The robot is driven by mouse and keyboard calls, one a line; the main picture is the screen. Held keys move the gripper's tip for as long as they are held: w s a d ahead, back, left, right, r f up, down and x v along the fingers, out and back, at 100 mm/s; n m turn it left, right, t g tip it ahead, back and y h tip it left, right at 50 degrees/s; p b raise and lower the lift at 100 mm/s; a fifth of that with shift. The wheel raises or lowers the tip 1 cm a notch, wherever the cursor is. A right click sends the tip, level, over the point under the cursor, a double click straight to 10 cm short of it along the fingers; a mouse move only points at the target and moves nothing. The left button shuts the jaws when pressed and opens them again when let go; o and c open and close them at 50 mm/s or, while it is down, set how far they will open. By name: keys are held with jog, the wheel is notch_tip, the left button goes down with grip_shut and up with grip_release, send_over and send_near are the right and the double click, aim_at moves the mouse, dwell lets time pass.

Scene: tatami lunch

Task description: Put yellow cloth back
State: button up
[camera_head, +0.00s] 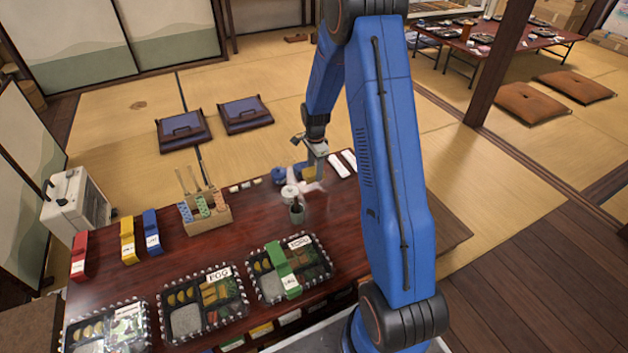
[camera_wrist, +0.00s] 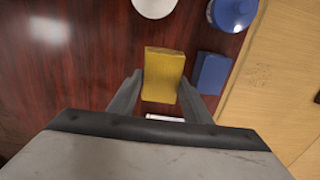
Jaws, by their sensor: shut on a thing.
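The yellow cloth (camera_wrist: 163,76) is a folded, block-like piece between the two grey fingers of my gripper (camera_wrist: 161,84) in the wrist view. My gripper is shut on it. In the head view my gripper (camera_head: 312,162) is low over the far edge of the dark red table (camera_head: 225,262), with a bit of yellow cloth (camera_head: 309,174) showing beneath. A blue folded piece (camera_wrist: 210,74) lies close to the right of the yellow cloth in the wrist view. I cannot tell whether the yellow cloth touches the table.
A blue round container (camera_wrist: 232,12) and a white round thing (camera_wrist: 154,8) stand nearby in the wrist view. White pieces (camera_head: 342,164) lie right of my gripper.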

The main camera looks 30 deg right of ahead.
jog(key=shift+f, duration=2.55)
jog(key=shift+f, duration=0.15)
jog(key=o, duration=1.4)
